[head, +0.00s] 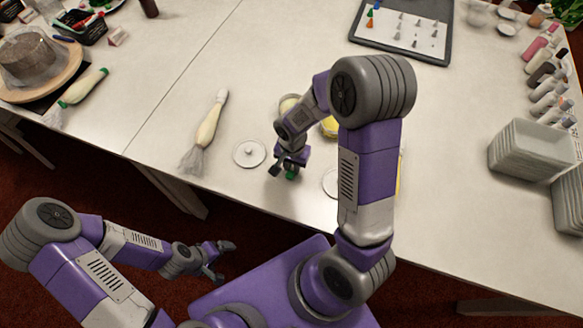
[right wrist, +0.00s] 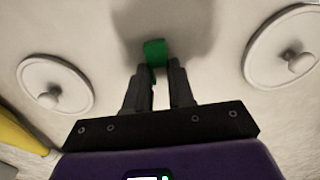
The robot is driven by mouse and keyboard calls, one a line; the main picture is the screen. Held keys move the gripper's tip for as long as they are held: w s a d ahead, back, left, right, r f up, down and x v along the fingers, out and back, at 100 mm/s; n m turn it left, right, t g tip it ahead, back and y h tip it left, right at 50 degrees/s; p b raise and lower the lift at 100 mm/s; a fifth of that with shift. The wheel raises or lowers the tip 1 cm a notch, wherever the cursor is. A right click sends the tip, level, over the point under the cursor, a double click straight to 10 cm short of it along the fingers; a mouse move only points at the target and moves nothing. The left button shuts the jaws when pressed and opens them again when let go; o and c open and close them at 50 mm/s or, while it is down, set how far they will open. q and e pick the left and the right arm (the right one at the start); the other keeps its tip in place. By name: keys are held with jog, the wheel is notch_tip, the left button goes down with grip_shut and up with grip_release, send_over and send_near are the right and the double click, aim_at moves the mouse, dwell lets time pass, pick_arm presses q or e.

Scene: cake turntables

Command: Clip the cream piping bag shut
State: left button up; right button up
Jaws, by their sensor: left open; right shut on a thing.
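The cream piping bag (head: 207,130) lies on the table left of my right gripper, its narrow end pointing away and its loose, crumpled end near the table's front edge. No clip shows on it. My right gripper (head: 289,166) is shut on a small green clip (right wrist: 155,52), over the table near the front edge. The clip also shows in the head view (head: 291,174). My left gripper (head: 222,262) is open and empty, low in front of the table edge.
White knobbed lids (head: 249,153) (right wrist: 285,48) lie either side of my right gripper. A second piping bag (head: 84,88) lies at left by a cake turntable (head: 70,81). A nozzle tray (head: 440,52) stands at the back; stacked dishes (head: 530,150) and bottles (head: 548,90) at right.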

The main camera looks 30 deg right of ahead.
notch_tip(320, 180, up, 15)
jog(key=p, duration=0.7)
jog(key=shift+f, duration=0.15)
